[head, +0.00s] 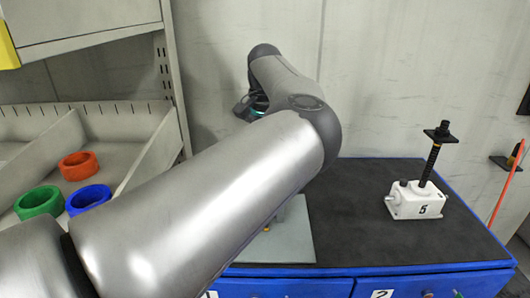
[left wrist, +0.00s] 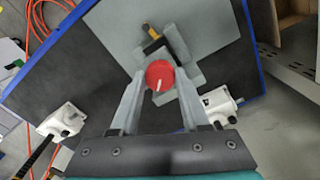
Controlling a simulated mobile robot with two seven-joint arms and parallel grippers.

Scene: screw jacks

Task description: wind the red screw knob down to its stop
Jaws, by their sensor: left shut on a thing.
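The red screw knob (left wrist: 160,75), round with a white pointer line, is in the middle of the left wrist view. My left gripper (left wrist: 160,80) has a finger on each side of it and is shut on it. Grey blocky parts show beneath the knob, over a light grey plate (left wrist: 122,22); a black and yellow piece (left wrist: 155,42) lies just beyond. In the head view my left arm hides the knob and gripper; only part of the grey plate (head: 290,240) shows. My right gripper is in neither view.
A white screw jack marked 5 (head: 420,203) stands on the right of the dark, blue-edged bench top (head: 352,215). White housings flank the knob in the left wrist view (left wrist: 65,120) (left wrist: 218,103). Red, green and blue rings lie in a bin at left (head: 80,165).

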